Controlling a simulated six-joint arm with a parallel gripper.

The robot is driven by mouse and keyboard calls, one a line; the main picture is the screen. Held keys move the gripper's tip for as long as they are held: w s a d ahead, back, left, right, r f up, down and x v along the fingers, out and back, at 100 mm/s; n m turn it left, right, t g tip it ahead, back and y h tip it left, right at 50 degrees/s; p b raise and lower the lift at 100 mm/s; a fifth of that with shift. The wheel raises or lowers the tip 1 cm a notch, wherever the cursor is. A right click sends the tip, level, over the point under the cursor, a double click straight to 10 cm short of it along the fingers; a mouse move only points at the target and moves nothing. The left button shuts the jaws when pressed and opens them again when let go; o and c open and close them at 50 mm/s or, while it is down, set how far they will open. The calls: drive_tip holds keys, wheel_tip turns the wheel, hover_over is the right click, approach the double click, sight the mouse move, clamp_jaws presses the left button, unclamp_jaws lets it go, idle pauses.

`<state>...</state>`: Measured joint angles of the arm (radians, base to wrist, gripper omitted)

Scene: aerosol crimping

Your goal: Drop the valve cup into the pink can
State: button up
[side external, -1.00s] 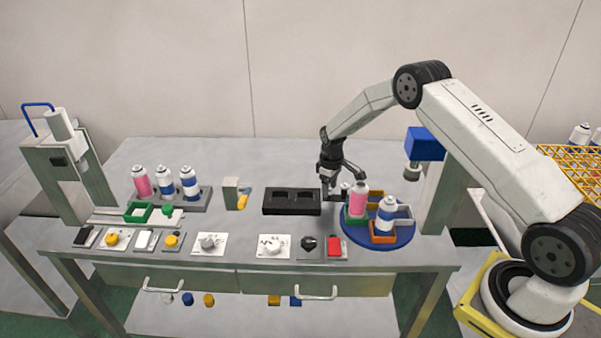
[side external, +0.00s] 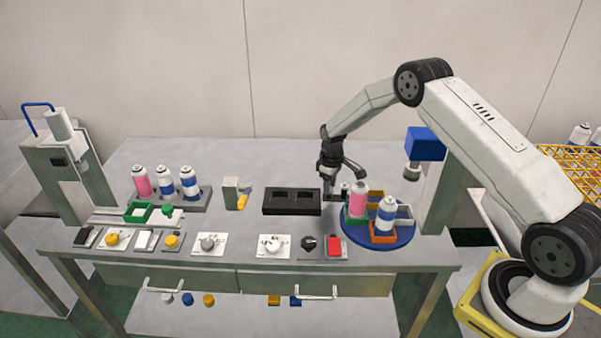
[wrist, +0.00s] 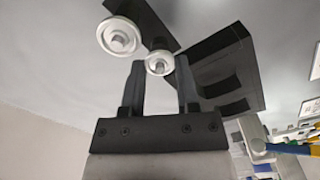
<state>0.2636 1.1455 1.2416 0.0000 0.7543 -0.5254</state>
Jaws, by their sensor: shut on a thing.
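The pink can (side external: 357,202) stands upright in a green holder (side external: 356,219) on the blue turntable. My gripper (side external: 344,190) is just left of the can's top in the side view. In the wrist view my gripper (wrist: 159,70) is shut on a valve cup (wrist: 159,63), a pale ring with a grey stem, at the fingertips. A second pale ring with a stem (wrist: 118,37) shows beside it, apart from the fingers. The can's opening is not clear in either view.
A blue-and-white can (side external: 386,214) stands in an orange holder on the turntable (side external: 349,231). A black slotted tray (side external: 292,210) lies left of my gripper. A blue-headed post (side external: 425,144) rises behind right. Several cans stand in a grey rack (side external: 205,200) at the left.

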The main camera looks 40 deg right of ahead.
drive_tip(key=shift+r, duration=2.15)
drive_tip(key=shift+r, duration=0.1)
drive_tip(key=shift+s+r, duration=0.25)
drive_tip(key=shift+r, duration=0.1)
approach(361, 180)
drive_tip(key=f, duration=0.2)
drive_tip(key=w+f, duration=0.1)
drive_tip(key=f, duration=0.2)
drive_tip(key=shift+w+d+f, duration=0.2)
drive_tip(key=shift+f, duration=0.1)
drive_tip(key=shift+s+a+r, duration=0.2)
drive_tip(key=shift+s+r, duration=0.15)
drive_tip(key=shift+s, duration=0.4)
drive_tip(key=shift+f, duration=0.3)
drive_tip(key=shift+f, duration=1.25)
